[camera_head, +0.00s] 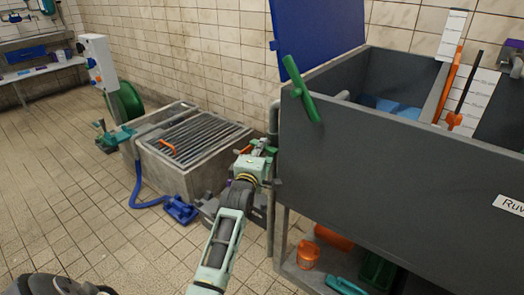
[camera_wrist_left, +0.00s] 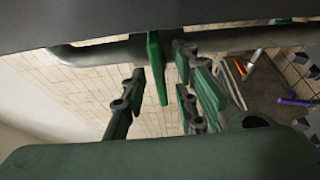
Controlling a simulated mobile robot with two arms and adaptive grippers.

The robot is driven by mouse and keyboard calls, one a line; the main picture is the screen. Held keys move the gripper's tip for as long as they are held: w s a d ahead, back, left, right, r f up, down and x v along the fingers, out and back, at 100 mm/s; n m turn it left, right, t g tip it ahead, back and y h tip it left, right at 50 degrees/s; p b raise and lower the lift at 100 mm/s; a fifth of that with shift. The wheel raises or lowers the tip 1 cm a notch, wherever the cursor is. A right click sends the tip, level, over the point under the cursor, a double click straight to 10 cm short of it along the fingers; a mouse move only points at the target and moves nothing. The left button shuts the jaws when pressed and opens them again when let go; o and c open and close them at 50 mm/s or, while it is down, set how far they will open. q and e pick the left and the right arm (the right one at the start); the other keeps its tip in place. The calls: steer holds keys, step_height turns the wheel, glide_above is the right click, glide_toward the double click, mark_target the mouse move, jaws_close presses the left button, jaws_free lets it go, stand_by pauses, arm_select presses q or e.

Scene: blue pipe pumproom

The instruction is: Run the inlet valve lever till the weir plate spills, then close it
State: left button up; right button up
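A dark grey tank (camera_head: 400,165) stands at the right in the head view, with blue water (camera_head: 400,108) low inside. A green lever (camera_head: 300,88) slants across its upper left corner. My left gripper (camera_head: 262,152) is below that corner, by the grey pipe (camera_head: 273,120). In the left wrist view, its green-padded fingers (camera_wrist_left: 157,104) are apart. A flat green bar (camera_wrist_left: 156,68) by the pipe (camera_wrist_left: 100,54) shows between them, with gaps on both sides. I cannot tell whether this bar is the same lever. The weir plate cannot be made out for certain. My right gripper is out of view.
A grated concrete pit (camera_head: 195,145) lies left of my gripper, with a blue hose (camera_head: 145,200) beside it. A blue panel (camera_head: 320,30) rises behind the tank. A low shelf under it holds an orange container (camera_head: 308,255). The tiled floor at left is clear.

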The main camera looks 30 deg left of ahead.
arm_select(q)
jaws_close()
steer(key=shift+f+m, duration=0.1)
steer(key=shift+m, duration=0.2)
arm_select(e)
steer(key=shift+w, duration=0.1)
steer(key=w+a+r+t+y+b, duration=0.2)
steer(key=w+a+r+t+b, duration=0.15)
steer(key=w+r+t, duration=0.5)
arm_select(q)
steer(key=shift+a+f+m+t+h+b, duration=0.1)
steer(key=shift+m+t+h+b, duration=0.6)
steer(key=shift+m, duration=3.05)
steer(key=shift+a+f+m+t+h+p, duration=0.15)
steer(key=shift+m+t+h, duration=1.3)
steer(key=shift+m, duration=2.35)
steer(key=shift+a+f+m+t+h+b, duration=0.1)
steer(key=shift+m+t+h+b, duration=0.35)
steer(key=shift+m+h, duration=2.25)
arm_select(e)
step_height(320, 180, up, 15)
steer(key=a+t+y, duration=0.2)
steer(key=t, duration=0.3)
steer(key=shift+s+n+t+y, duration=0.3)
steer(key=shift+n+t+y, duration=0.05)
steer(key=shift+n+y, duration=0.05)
arm_select(q)
steer(key=shift+m+y, duration=1.05)
